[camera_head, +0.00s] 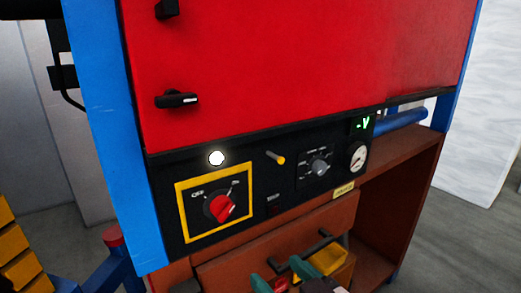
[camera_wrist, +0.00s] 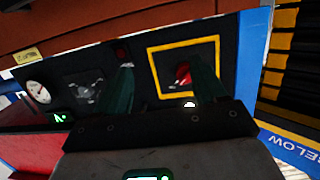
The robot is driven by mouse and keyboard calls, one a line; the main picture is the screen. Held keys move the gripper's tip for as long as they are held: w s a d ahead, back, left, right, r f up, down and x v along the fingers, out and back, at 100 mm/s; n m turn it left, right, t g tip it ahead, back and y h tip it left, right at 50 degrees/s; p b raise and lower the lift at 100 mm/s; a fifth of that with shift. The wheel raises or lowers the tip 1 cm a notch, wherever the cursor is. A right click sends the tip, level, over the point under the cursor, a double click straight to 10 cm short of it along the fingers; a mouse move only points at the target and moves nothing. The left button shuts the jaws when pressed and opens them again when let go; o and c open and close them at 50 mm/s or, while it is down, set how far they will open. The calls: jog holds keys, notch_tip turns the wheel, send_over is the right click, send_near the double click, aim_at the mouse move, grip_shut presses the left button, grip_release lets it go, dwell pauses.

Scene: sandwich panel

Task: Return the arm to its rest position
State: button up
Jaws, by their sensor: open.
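My gripper (camera_head: 281,275) shows at the bottom edge of the head view, low in front of the panel, with only its greenish fingertips and some dark parts in sight. In the wrist view my gripper (camera_wrist: 166,75) has its two dark green fingers well apart, open with nothing held between them. The black control panel (camera_head: 256,201) lies beyond the fingers. Its red rotary switch (camera_head: 222,207) sits in a yellow frame and also shows behind the right finger in the wrist view (camera_wrist: 183,74). Most of my arm is out of view.
A white lamp (camera_head: 216,158) glows above the switch. A yellow-tipped lever (camera_head: 276,157), a selector knob (camera_head: 320,167) and a gauge (camera_head: 357,158) are to its right. A red door (camera_head: 300,65) is above, a blue post (camera_head: 110,120) at left. A brown cabinet (camera_head: 408,190) stands below.

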jog(key=s+d+f+m+g+h, duration=0.2)
jog(key=s+d+f+g+h, duration=0.15)
jog(key=d+f, duration=0.5)
jog(key=s+d+f+m+g+h, duration=0.15)
jog(key=s+d+f, duration=0.3)
jog(key=f, duration=0.65)
jog(key=s+d+f+m+g+h, duration=0.1)
jog(key=s+d+f+g, duration=0.3)
jog(key=s, duration=0.5)
jog(key=s+d+f+m+g+h, duration=0.1)
jog(key=s+d+f+g+h, duration=0.1)
jog(key=s+d+f, duration=0.4)
jog(key=s+f+g, duration=0.1)
jog(key=s, duration=0.2)
jog(key=shift+d+f+g, duration=0.2)
jog(key=shift+d+g, duration=0.2)
